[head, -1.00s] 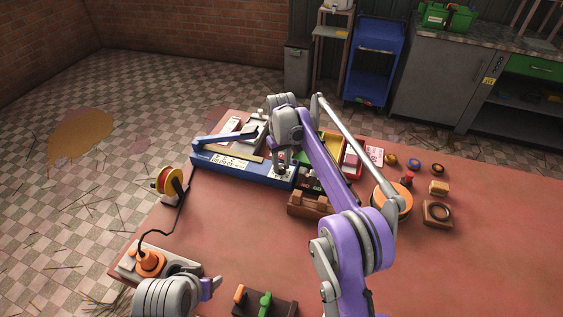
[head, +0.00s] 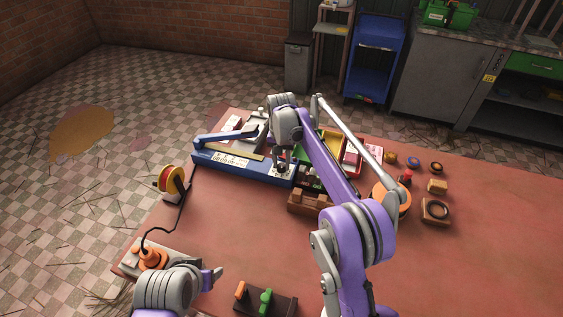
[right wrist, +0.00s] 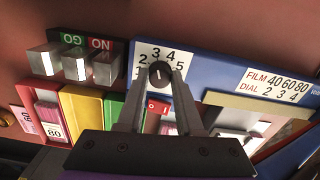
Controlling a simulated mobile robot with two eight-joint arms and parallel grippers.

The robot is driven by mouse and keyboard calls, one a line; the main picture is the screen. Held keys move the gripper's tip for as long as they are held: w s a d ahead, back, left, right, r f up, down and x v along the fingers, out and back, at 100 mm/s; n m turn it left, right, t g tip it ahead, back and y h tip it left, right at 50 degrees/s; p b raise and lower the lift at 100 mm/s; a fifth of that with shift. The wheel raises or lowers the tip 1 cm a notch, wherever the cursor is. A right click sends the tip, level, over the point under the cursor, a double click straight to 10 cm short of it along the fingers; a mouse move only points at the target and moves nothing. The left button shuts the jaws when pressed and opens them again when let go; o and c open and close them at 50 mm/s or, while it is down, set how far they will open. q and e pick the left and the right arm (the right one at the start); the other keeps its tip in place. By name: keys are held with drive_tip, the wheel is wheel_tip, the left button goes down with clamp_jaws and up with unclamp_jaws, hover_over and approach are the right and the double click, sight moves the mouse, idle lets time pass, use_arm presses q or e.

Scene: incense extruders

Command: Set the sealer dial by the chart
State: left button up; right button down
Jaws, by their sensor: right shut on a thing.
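The blue sealer (head: 228,172) stands at the table's back left, its long lever to the left. Its black dial (right wrist: 159,75) sits on a white plate numbered 1 to 5. The dial's pale mark points up, roughly toward 3. The chart (right wrist: 280,87) on the sealer pairs FILM 40, 60, 80 with DIAL 2, 3, 4. My right gripper (head: 282,170) is shut on the dial, a finger on each side. My left gripper (head: 213,277) is at the front left, away from the sealer; its jaw gap is unclear.
A wooden block rack (head: 308,202) is close in front of the right gripper.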

sight(281, 165)
idle(0.5)
drive_tip(key=c, duration=0.6)
unclamp_jaws()
drive_tip(key=shift+o, duration=0.2)
use_arm(q)
drive_tip(key=shift+w+r+p, duration=0.25)
drive_tip(key=shift+r+p, duration=0.1)
drive_tip(key=shift+r, duration=0.15)
drive_tip(key=shift+w+r+p, duration=0.2)
drive_tip(key=shift+r+p, duration=0.1)
drive_tip(key=shift+r, duration=0.15)
use_arm(e)
wheel_tip(281, 165, up, 11)
drive_tip(key=shift+f, duration=0.15)
